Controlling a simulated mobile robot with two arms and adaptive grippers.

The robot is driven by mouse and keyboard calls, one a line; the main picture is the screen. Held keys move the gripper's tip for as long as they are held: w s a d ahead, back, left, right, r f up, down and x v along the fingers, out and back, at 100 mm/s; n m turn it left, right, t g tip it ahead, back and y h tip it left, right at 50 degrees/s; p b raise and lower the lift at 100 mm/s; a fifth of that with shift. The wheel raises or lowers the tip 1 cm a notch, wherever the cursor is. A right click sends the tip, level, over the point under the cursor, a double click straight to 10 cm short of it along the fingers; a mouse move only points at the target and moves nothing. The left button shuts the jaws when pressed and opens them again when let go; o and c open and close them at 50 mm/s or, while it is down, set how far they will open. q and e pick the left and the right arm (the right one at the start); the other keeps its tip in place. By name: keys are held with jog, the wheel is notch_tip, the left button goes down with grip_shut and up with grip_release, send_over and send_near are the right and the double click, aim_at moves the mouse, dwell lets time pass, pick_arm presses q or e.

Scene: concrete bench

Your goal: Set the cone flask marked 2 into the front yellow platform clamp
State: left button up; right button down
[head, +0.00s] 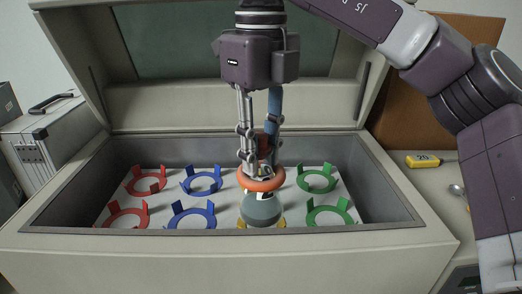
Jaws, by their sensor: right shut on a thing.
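The cone flask (262,209) is grey-green, with an orange ring (261,179) around its upper part. My right gripper (259,166) comes down from above and is shut on the flask at its neck. A pale label shows partly below the ring; its mark is too small to read. The flask looks upright over the front yellow platform clamp (280,224). Only small yellow bits of this clamp show beside the flask's base. I cannot tell whether the flask is seated or just above it. The back yellow clamp is hidden behind the gripper and flask. My left gripper is out of view.
Two red clamps (127,213), two blue clamps (194,214) and two green clamps (329,212) stand empty on the white platform. The grey box walls (408,206) and raised lid (190,100) surround them. A yellow object (431,160) lies on the right.

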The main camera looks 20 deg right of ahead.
jog(key=shift+f+b, duration=0.45)
jog(key=shift+f, duration=0.5)
jog(key=shift+f+b, duration=0.3)
jog(key=shift+b, duration=0.1)
dwell(0.3)
jog(key=c, duration=1.5)
grip_release()
jog(key=shift+o, duration=0.5)
jog(key=o, duration=0.4)
jog(key=shift+o, duration=0.2)
